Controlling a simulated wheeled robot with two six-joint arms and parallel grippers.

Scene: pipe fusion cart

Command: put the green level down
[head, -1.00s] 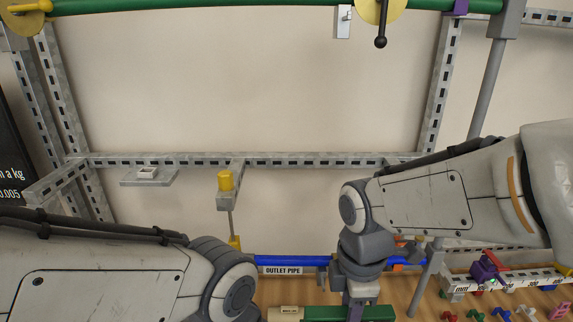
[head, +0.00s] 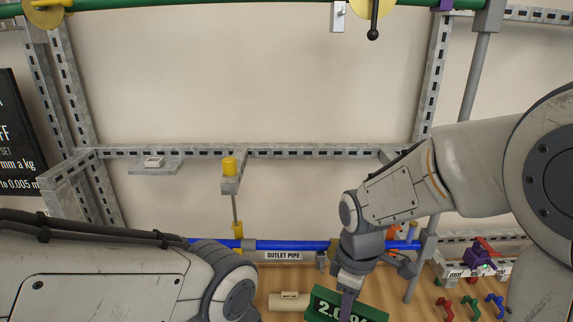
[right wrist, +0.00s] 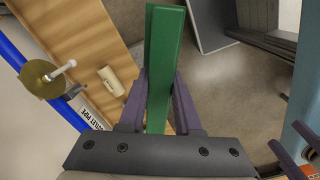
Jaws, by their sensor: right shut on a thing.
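The green level (head: 319,312) is at the bottom edge of the head view, tilted, with a display starting "2.0"; its lower part is cut off. My right gripper (head: 346,308) is shut on it.
A blue outlet pipe (head: 290,245) runs along the back of the wooden bench (head: 415,312). A cream roll-shaped piece (head: 289,301) lies left of the level. Red (head: 444,308), green (head: 470,308) and blue (head: 495,305) clips lie to the right. A slotted metal frame (head: 300,152) stands behind.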

